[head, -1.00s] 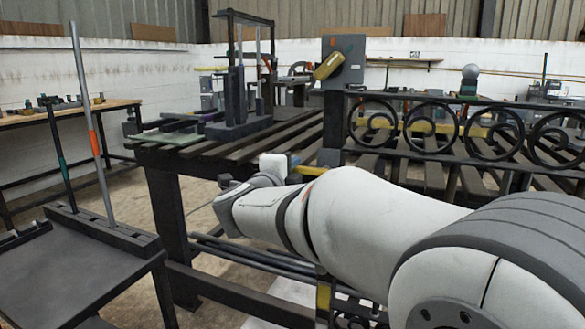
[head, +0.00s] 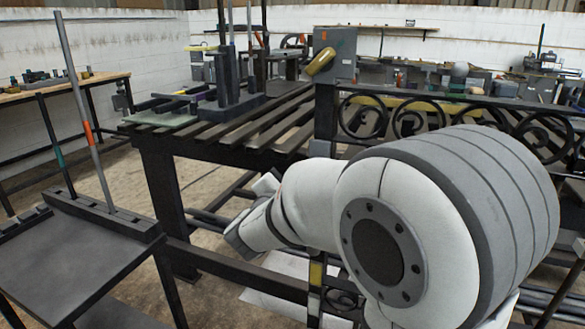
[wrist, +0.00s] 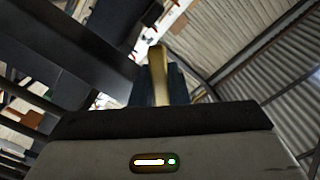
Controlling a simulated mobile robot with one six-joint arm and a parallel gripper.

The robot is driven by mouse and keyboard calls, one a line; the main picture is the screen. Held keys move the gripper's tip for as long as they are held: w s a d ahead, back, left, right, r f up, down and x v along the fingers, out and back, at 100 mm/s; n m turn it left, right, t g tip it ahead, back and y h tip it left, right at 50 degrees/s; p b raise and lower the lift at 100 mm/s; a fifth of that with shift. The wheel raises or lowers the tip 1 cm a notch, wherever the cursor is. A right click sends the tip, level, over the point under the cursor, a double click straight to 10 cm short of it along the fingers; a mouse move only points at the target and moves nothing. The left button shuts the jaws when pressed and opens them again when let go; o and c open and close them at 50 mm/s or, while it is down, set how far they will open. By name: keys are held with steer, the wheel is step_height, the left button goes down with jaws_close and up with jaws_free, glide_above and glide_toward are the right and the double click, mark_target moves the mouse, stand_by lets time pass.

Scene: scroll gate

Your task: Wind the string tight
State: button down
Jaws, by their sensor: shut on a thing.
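In the wrist view, my gripper (wrist: 159,68) shows as dark fingers above its grey body. It is shut on a tan-yellow bar (wrist: 158,76) that stands between the fingers. What the bar belongs to is not clear. In the head view my pale arm bends down to the left in front of the bench, and the fingers are hidden. I cannot make out a string in either view. A grey box (head: 343,42) with a yellow handle (head: 320,61) stands on a post at the slatted bench (head: 262,131).
A black scroll gate panel (head: 400,118) runs along the bench to the right. A dark frame (head: 233,75) stands on the bench. At left, a black rack (head: 95,255) holds a grey rod (head: 82,105) and a dark rod (head: 50,135). Bare floor shows between rack and bench.

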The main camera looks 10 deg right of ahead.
steer(key=shift+s+d+f+n+p, duration=0.3)
steer(key=shift+f+n+p, duration=0.15)
steer(key=shift+n, duration=0.35)
steer(key=c, duration=1.4)
jaws_free()
steer(key=shift+w, duration=0.1)
